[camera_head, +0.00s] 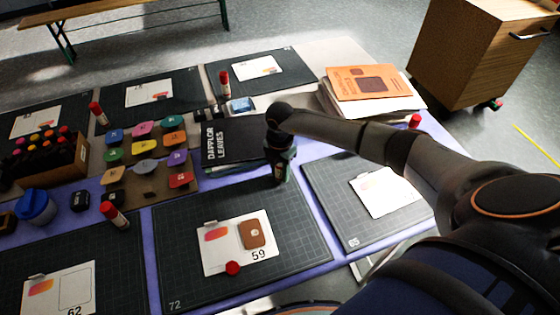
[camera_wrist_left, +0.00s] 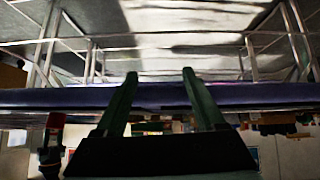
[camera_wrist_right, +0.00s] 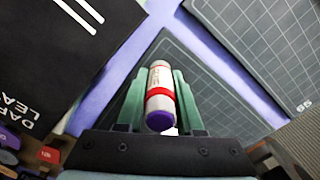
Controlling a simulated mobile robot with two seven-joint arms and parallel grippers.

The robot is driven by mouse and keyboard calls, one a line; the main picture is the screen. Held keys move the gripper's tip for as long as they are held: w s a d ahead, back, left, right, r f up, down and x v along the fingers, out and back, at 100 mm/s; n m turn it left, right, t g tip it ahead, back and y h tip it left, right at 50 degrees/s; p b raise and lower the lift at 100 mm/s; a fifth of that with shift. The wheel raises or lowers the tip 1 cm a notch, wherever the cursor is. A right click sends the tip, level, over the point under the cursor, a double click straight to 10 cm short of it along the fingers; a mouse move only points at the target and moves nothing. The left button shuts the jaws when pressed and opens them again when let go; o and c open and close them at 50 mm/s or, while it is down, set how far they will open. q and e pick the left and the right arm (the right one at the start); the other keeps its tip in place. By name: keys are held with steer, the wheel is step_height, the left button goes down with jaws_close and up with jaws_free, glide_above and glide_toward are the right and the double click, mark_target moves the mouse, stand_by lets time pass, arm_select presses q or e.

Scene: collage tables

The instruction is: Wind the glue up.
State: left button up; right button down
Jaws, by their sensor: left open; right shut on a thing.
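A glue stick (camera_wrist_right: 160,85) with a white and grey barrel, a red band and a purple end is between the fingers of my right gripper (camera_wrist_right: 160,90). The purple end faces the wrist camera; the far end points away over a dark mat. In the head view my right gripper (camera_head: 281,178) is above the far edge of mat 72, and the stick is hidden there. A round red cap-like piece (camera_head: 233,268) sits at the front edge of card 59 (camera_head: 215,262). My left gripper (camera_wrist_left: 160,90) is open and empty, facing the table's purple edge; the head view does not show it.
Red-capped glue sticks stand or lie on the table, one at front left (camera_head: 114,214) and one at back (camera_head: 224,83). A black book (camera_head: 225,145) lies beside my right gripper. Coloured pads (camera_head: 145,147) and a paper stack (camera_head: 370,95) are farther away.

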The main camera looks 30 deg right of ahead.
steer(key=shift+s+f+m, duration=0.1)
steer(key=shift+s+m, duration=0.05)
steer(key=shift+m, duration=0.15)
steer(key=shift+m+p, duration=0.65)
steer(key=shift+m, duration=0.55)
steer(key=shift+m+p, duration=0.45)
steer(key=shift+m, duration=0.25)
steer(key=m, duration=1.1)
steer(key=shift+c, duration=1.9)
jaws_free()
